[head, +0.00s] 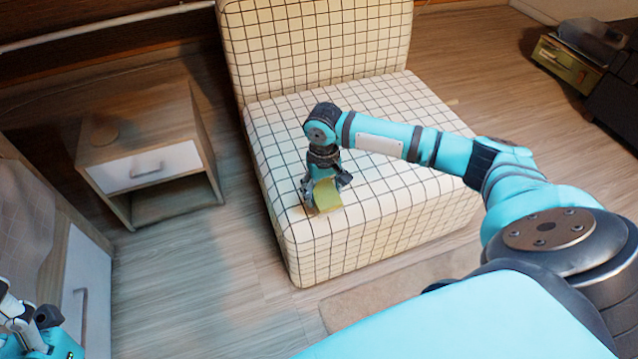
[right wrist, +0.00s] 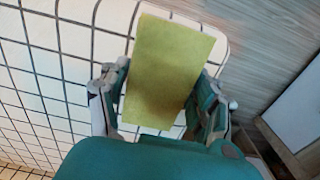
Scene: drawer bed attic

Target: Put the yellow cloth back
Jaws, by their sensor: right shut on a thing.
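The yellow cloth (head: 326,194) is a small flat rectangle at the front left part of the checked chair seat (head: 400,200). My right gripper (head: 324,192) points down over the seat and is shut on the cloth. In the right wrist view the cloth (right wrist: 168,70) sits between the two fingers of the gripper (right wrist: 160,105), with most of it reaching out past them. I cannot tell whether the cloth touches the seat. My left gripper (head: 30,318) shows only in part at the lower left edge, away from the chair, and its jaws are unclear.
A small nightstand (head: 145,160) with a white drawer front and an open lower shelf stands left of the chair. A white-fronted cabinet (head: 85,285) is at the lower left. A dark unit with an open yellowish drawer (head: 566,62) is at the far right. The floor between chair and nightstand is clear.

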